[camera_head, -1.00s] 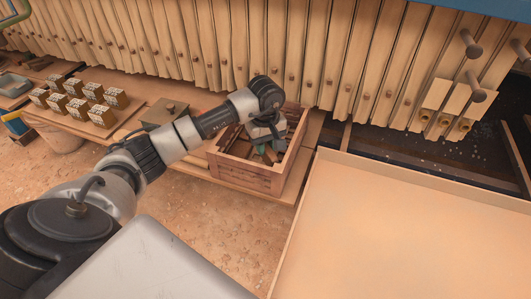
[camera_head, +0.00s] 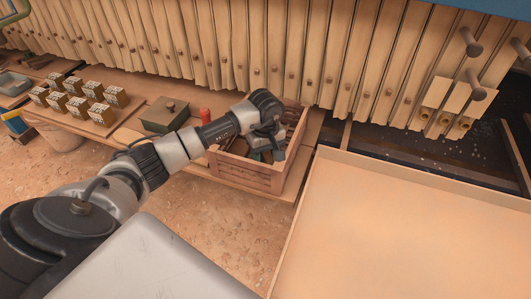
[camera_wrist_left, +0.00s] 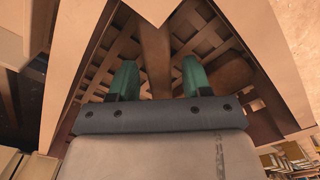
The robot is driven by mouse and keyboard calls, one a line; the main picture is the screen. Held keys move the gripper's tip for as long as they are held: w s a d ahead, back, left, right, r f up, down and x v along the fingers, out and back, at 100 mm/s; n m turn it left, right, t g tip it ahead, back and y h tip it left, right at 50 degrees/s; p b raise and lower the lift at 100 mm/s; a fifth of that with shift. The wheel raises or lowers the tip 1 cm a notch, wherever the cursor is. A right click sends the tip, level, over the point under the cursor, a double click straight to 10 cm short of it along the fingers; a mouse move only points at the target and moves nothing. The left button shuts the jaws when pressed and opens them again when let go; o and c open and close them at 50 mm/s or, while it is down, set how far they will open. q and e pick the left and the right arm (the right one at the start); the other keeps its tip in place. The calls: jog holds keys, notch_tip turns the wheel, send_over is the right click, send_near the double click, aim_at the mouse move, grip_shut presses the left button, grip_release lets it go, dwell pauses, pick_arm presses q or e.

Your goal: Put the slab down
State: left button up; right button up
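My left gripper (camera_head: 266,156) is over the wooden crate (camera_head: 247,179), its fingertips inside the crate's outline. In the left wrist view its two green fingers (camera_wrist_left: 158,80) stand apart. A brown bar-like piece (camera_wrist_left: 153,55) shows between and beyond them, with no visible contact with either finger. Lattice-like pieces (camera_wrist_left: 205,42) and a rounded brown piece (camera_wrist_left: 232,72) lie in the crate around it. I cannot tell which of these, if any, is the slab. My arm hides part of the crate's inside. My right gripper is not in view.
A green lidded box (camera_head: 165,115) and a red object (camera_head: 205,115) stand behind my arm. Several pale blocks (camera_head: 102,115) sit on a board at the left. A tall row of wooden plates (camera_head: 300,50) stands behind the crate. A wide empty tray (camera_head: 410,230) lies at the right.

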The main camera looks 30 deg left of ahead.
pick_arm(q)
notch_tip(320, 180, up, 12)
jog(key=b, duration=0.1)
jog(key=shift+r, duration=0.15)
dwell(0.3)
dwell(0.4)
